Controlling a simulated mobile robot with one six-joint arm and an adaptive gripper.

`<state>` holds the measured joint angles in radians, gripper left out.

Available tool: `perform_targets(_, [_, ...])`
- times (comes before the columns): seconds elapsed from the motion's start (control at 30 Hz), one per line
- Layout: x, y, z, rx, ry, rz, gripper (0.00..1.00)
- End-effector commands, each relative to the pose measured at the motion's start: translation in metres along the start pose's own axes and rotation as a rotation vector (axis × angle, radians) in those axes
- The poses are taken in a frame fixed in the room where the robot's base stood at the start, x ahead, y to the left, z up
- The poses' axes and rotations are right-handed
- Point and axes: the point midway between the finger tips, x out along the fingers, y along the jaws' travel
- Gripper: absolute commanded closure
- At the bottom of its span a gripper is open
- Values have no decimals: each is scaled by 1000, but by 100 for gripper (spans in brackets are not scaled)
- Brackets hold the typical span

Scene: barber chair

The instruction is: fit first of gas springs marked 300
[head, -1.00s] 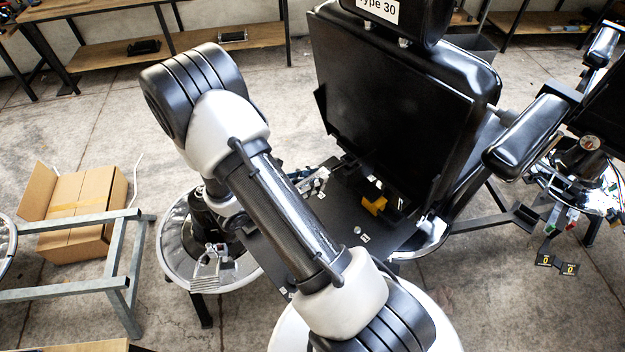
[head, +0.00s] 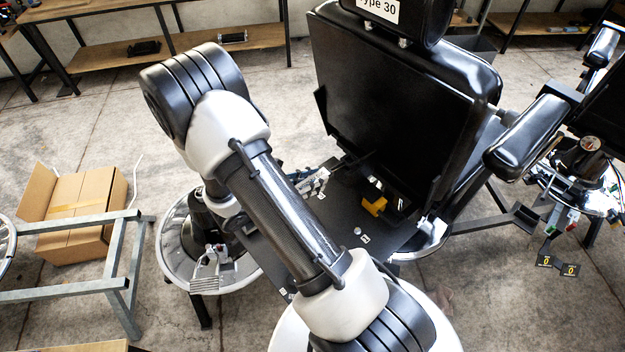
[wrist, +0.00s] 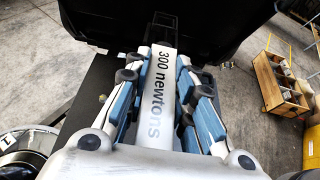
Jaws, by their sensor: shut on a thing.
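A pale gas spring (wrist: 160,75) reading "300 newtons" lies lengthwise in my gripper (wrist: 160,90) in the wrist view. The blue-and-grey fingers are closed along both sides of it. In the head view my gripper (head: 316,182) is beside the lower back of the black barber chair (head: 395,100), above its dark base plate (head: 345,215). My arm hides part of it there. The spring's far end points at the dark chair structure in the wrist view. I cannot tell whether it touches a mount. The headrest label (head: 378,8) is cut off and reads "ype 30".
A yellow part (head: 374,206) sits on the base plate. A round metal chair base (head: 175,262) with a metal fitting stands left. Beyond it are a grey frame (head: 125,285) and a cardboard box (head: 75,215). Another chair (head: 590,150) stands right.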

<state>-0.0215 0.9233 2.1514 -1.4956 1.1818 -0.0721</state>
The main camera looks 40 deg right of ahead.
Motion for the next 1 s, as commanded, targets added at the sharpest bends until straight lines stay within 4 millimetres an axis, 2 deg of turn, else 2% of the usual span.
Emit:
perform_targets(0.97, [9,0,-22,1,-1,0,100])
perform_targets(1.0, [9,0,-22,1,-1,0,75])
